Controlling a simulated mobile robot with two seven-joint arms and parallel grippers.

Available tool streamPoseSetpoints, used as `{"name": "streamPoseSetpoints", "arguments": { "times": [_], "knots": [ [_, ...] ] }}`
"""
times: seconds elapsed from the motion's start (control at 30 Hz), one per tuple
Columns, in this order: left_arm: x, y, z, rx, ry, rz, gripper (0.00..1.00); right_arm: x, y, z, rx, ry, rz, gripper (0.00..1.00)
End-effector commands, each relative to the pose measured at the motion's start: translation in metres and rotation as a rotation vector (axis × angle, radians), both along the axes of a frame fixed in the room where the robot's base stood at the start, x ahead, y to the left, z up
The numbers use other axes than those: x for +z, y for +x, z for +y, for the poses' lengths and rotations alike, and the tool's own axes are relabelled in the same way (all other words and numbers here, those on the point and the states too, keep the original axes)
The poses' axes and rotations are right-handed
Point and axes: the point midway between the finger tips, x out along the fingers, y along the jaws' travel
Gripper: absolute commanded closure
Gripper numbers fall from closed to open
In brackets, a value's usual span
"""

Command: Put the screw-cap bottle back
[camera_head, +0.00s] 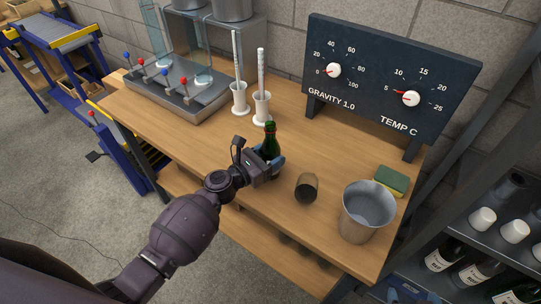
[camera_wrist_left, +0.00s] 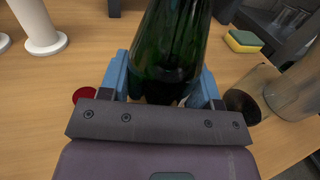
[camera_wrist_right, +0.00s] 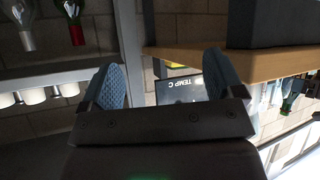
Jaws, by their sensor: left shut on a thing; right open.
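A dark green bottle (camera_head: 270,137) stands upright, or nearly so, at the front middle of the wooden bench. My left gripper (camera_head: 268,160) is shut around its body. In the left wrist view the green glass (camera_wrist_left: 168,45) fills the space between the blue fingers (camera_wrist_left: 165,85). Whether its base touches the bench is hidden. The bottle also shows small at the right of the right wrist view (camera_wrist_right: 288,103). My right gripper (camera_wrist_right: 165,82) is open and empty, outside the head view, with a rack and the bench edge beyond it.
Behind stand two white cylinders (camera_head: 262,107) and a gauge board (camera_head: 390,85). A red disc (camera_wrist_left: 85,95) lies beside the left gripper. A bottle rack (camera_head: 480,245) stands right.

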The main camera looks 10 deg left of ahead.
Motion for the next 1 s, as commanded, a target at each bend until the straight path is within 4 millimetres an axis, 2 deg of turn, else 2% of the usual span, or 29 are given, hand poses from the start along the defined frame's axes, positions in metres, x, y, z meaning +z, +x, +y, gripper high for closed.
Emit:
{"name": "streamPoseSetpoints", "arguments": {
  "times": [0.2, 0.23, 0.4, 0.77, 1.0],
  "knots": [
    [-0.003, 0.000, 0.000, 0.000, -0.001, -0.002, 0.79, 0.002, 0.004, 0.001, 0.002, 0.000, -0.012, 0.13],
    [-0.003, 0.000, 0.000, 0.000, 0.000, 0.000, 0.40, 0.003, 0.005, 0.001, 0.003, 0.000, -0.014, 0.13],
    [-0.002, 0.000, 0.000, 0.000, 0.000, 0.000, 0.17, 0.006, 0.009, 0.002, 0.006, 0.001, -0.024, 0.13],
    [0.003, 0.000, 0.000, 0.000, 0.000, -0.001, 0.17, 0.009, 0.011, 0.002, 0.005, 0.003, -0.026, 0.13],
    [0.000, -0.031, 0.024, 0.003, 0.000, 0.002, 0.17, 0.005, 0.005, 0.002, 0.001, 0.003, -0.013, 0.13]
  ]
}}
